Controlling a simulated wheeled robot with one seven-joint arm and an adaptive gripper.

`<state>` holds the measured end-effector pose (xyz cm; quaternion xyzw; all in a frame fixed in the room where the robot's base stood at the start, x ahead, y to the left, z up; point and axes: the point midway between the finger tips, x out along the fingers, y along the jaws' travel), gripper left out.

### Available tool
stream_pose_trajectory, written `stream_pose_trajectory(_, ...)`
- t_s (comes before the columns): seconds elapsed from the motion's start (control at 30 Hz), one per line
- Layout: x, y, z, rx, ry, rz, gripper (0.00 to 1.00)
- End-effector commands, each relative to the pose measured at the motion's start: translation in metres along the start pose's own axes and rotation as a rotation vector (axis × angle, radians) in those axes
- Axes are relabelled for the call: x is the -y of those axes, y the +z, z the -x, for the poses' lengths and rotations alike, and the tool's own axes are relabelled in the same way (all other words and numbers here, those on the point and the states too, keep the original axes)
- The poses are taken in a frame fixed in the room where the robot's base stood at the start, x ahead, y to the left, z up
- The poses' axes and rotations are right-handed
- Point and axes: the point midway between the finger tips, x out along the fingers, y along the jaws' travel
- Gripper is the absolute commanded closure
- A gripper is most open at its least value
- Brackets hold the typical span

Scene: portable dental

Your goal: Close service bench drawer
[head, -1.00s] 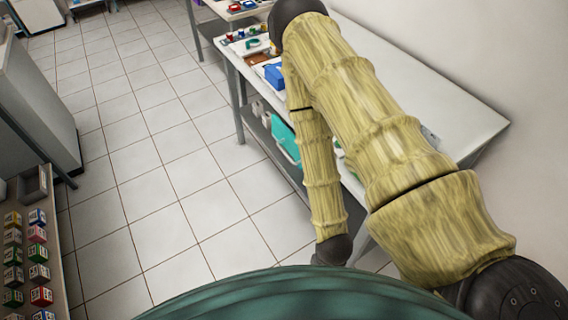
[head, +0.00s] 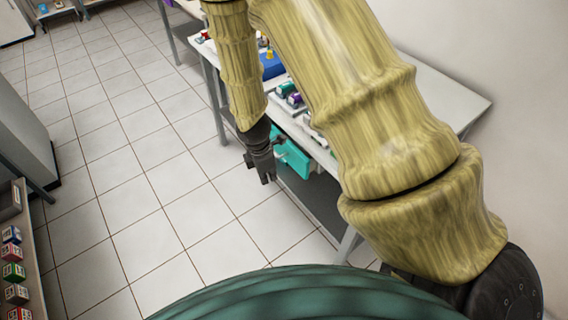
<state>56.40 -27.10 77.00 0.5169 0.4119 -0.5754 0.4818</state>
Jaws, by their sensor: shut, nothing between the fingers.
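The service bench (head: 455,98) is a long white-topped table along the right wall. Under its top is a teal drawer (head: 292,157) whose front sticks out past the bench's front edge, so it looks partly open. My gripper (head: 267,180) is dark and shut, with nothing in it. It hangs in front of the bench, at the left end of the teal front and overlapping it in the picture. I cannot tell whether it touches the drawer. My yellow-sleeved arm hides much of the bench top and the drawer's surroundings.
Small coloured items and a blue box (head: 271,66) lie on the bench top. A grey lower shelf (head: 318,196) and bench legs stand below. At the left, a shelf (head: 28,262) holds several coloured cubes. The tiled floor (head: 150,170) between is clear.

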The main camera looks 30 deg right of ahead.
Motion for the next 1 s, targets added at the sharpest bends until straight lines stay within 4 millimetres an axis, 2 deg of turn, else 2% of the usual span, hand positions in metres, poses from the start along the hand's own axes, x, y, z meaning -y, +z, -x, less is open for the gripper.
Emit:
stream_pose_trajectory(0.03,-0.015,0.004,0.011,0.022,0.014,0.059,1.00)
stream_pose_trajectory(0.1,-0.029,0.011,0.025,0.053,0.022,0.138,1.00)
stream_pose_trajectory(0.23,-0.046,0.019,0.045,0.095,0.028,0.235,1.00)
stream_pose_trajectory(0.37,-0.052,0.024,0.052,0.113,0.028,0.275,1.00)
stream_pose_trajectory(0.57,-0.052,0.026,0.040,0.116,0.024,0.279,1.00)
stream_pose_trajectory(1.0,-0.054,0.031,-0.009,0.115,0.026,0.277,1.00)
